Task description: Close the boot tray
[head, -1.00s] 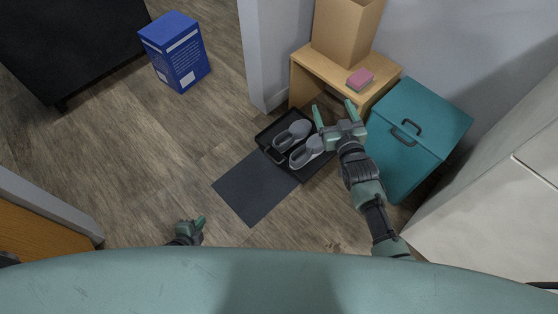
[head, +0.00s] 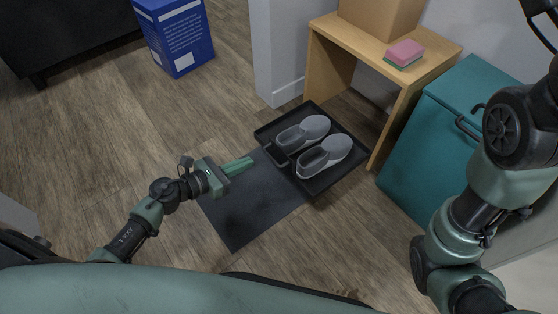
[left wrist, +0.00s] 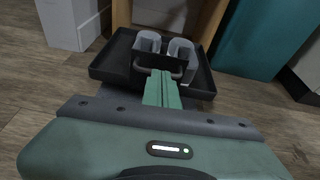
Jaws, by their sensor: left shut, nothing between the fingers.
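The black boot tray (head: 322,187) is pulled out on the floor in front of the wooden bench (head: 432,62), with only its far end near the bench opening. Two grey shoes (head: 325,155) lie in it. The tray's handle (head: 276,156) is on its near left side, facing my left gripper (head: 250,162). That gripper is shut and empty, its fingertips just short of the handle in the head view. In the left wrist view the fingers (left wrist: 163,76) point at the tray handle (left wrist: 182,73) and overlap it; contact cannot be told. My right gripper is out of view.
A dark mat (head: 245,208) lies before the tray. A teal box (head: 440,140) stands right of the bench. A cardboard box (head: 385,15) and a pink sponge (head: 405,52) sit on the bench. A wall end (head: 275,60) is left of it. A blue box (head: 178,40) stands farther left.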

